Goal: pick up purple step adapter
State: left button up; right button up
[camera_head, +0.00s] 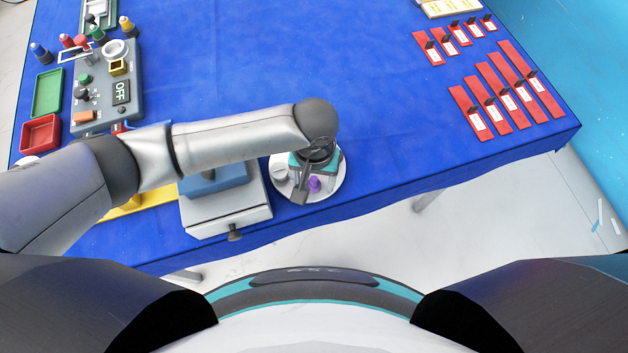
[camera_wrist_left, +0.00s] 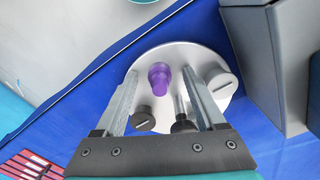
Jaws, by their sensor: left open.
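The purple step adapter (camera_head: 314,184) stands on a round light-grey plate (camera_head: 335,186) near the front edge of the blue table. In the left wrist view the purple step adapter (camera_wrist_left: 159,76) shows between the two finger lines, a little beyond the grey fingers. My left gripper (camera_head: 303,190) is over the plate, pointing down, with the adapter just beside its fingers in the head view. In the left wrist view my left gripper (camera_wrist_left: 160,85) has its fingers spread and holds nothing. The gap between fingers and adapter is hard to judge. My right gripper is not in view.
On the same plate stand a silver slotted cylinder (camera_wrist_left: 221,82), a dark slotted knob (camera_wrist_left: 143,118) and a dark-tipped peg (camera_wrist_left: 182,118). A grey drawer box (camera_head: 228,212) stands close to the left. Red labelled boards (camera_head: 480,108) lie at right. The middle of the blue table (camera_head: 390,120) is clear.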

pick_arm(q)
grip_shut()
dwell(0.5)
